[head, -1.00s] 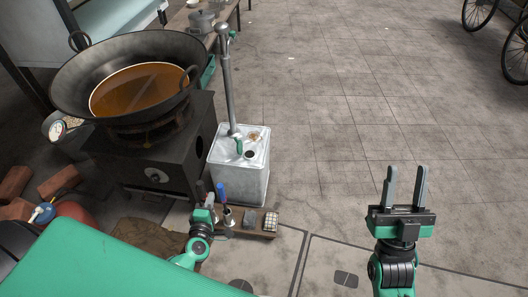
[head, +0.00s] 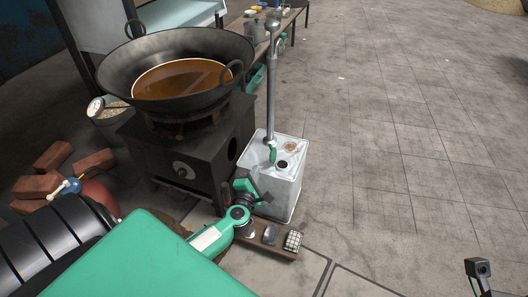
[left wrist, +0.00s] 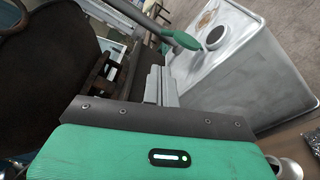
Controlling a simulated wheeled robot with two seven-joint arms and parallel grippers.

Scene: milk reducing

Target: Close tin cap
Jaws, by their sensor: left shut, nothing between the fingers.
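The silver-white square tin (head: 272,192) stands on the floor beside the black stove. Its top has a round opening (head: 283,164) with a pale rim and dark inside, also visible in the left wrist view (left wrist: 216,37). I cannot make out a separate cap. A green piece (head: 272,153) at the foot of a grey upright rod is beside the opening. My left gripper (head: 262,197) is low at the tin's front left. In the left wrist view, its grey fingers (left wrist: 162,84) are together and empty, left of the tin. Part of my right arm's end (head: 478,268) shows lower right.
The stove (head: 190,150) carries a wide wok (head: 118,70) of brown liquid left of the tin. The grey rod (head: 271,90) rises high above the tin. A low wooden board (head: 258,240) with small items lies in front. Floor to the right is clear.

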